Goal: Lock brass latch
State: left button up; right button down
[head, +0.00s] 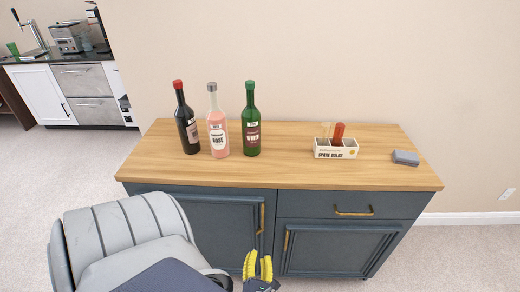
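No separate brass latch can be made out. The blue-grey cabinet (380,205) has brass-coloured fittings: an upright handle on the left door (262,218), a smaller upright one on the right door (286,240) and a drawer handle (354,212). I cannot tell whether one of these is the latch. My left gripper (258,264), with yellow fingers, is at the bottom centre, low in front of the cabinet doors and below the left door's handle. Its fingers stand apart with nothing seen between them. My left arm hides part of the left door. My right gripper is out of view.
On the wooden top stand a dark bottle (187,124), a pink bottle (218,129), a green bottle (251,127), a labelled white holder (336,153) with a red item, and a grey block (405,158). Carpet (470,255) is clear at right.

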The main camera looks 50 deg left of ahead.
aim_at(260, 233)
pick_arm(q)
jog(key=x, duration=1.2)
jog(key=shift+w+a, duration=0.1)
grip_shut()
